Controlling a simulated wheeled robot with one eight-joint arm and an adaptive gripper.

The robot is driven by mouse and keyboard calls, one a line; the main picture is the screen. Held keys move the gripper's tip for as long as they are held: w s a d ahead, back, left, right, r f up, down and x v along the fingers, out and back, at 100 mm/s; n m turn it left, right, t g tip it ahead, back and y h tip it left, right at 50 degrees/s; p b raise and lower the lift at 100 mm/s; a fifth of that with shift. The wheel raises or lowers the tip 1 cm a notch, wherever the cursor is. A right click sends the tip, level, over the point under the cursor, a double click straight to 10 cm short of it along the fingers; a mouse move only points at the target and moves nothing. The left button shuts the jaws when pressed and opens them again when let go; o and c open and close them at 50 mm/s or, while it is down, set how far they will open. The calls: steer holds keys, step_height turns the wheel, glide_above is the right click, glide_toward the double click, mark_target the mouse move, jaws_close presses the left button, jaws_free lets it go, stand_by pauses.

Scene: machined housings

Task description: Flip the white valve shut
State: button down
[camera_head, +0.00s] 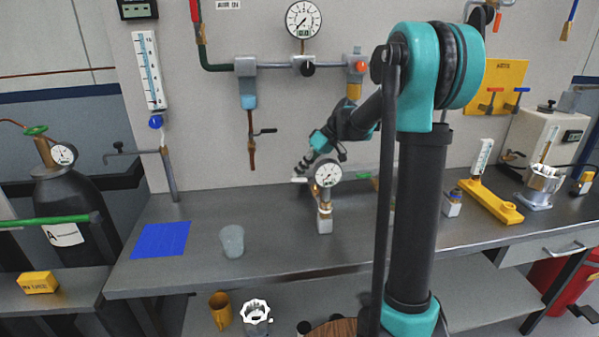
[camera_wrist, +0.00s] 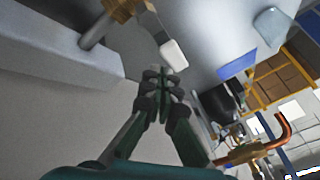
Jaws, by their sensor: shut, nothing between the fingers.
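The white valve is a lever with a white grip (camera_head: 299,180) on a brass body under a round gauge (camera_head: 328,173), standing on the bench. In the wrist view the white grip (camera_wrist: 174,55) sits at the end of a thin metal lever that runs from the brass body (camera_wrist: 124,8). My gripper (camera_head: 303,170) reaches down from behind the gauge, close to the white grip. In the wrist view my gripper (camera_wrist: 160,78) is shut and empty, its fingertips just short of the grip. Whether they touch it, I cannot tell.
A translucent cup (camera_head: 232,241) and a blue mat (camera_head: 161,240) lie on the bench to the left. A pipe with a black lever (camera_head: 264,131) hangs on the wall behind. A yellow stand (camera_head: 491,201) is at the right. The bench between cup and gauge is clear.

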steer(key=shift+r, duration=0.1)
steer(key=v, duration=1.1)
steer(key=shift+d+r, duration=0.3)
